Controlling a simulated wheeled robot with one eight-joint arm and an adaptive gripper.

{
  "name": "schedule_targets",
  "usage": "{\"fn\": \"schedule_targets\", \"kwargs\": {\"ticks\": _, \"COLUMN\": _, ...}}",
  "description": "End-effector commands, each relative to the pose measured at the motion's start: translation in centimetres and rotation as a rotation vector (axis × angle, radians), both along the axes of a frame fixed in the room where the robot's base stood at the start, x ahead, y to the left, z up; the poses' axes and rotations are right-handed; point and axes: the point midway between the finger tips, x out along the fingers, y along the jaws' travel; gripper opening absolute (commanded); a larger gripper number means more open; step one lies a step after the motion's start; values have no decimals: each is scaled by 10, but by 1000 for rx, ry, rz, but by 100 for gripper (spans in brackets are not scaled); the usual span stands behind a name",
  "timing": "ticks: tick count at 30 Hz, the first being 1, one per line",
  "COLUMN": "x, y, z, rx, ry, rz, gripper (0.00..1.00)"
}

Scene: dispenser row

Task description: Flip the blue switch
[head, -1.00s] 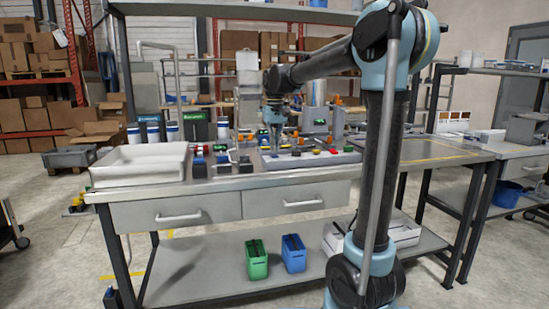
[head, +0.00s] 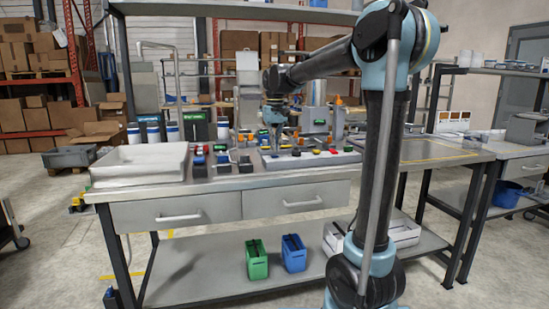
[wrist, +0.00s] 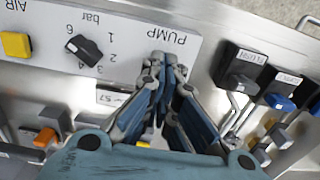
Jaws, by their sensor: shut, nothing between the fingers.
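The blue switch (wrist: 279,102) is a blue lever on a black base at the right of the wrist view. In the head view, its blue top (head: 222,158) shows in the row left of the grey panel. My gripper (wrist: 165,62) is shut and empty, its fingertips over the panel edge beside the PUMP label. It is clear of the blue switch, to its left in the wrist view. In the head view my gripper (head: 275,138) hangs above the panel, to the right of the blue switch. Its fingertips are small there.
A black switch marked FLUSH (wrist: 240,75) stands between my gripper and the blue switch. The panel (wrist: 125,55) carries a black knob (wrist: 84,48) and a yellow button (wrist: 16,45). Orange levers (wrist: 280,133) stand nearby. A white tray (head: 138,178) sits at the bench's left.

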Motion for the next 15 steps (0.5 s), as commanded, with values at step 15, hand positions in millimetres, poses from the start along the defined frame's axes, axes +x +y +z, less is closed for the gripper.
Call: {"fn": "schedule_targets", "kwargs": {"ticks": 15, "x": 0, "y": 0, "z": -3, "rx": 0, "ry": 0, "rz": 0, "gripper": 0}}
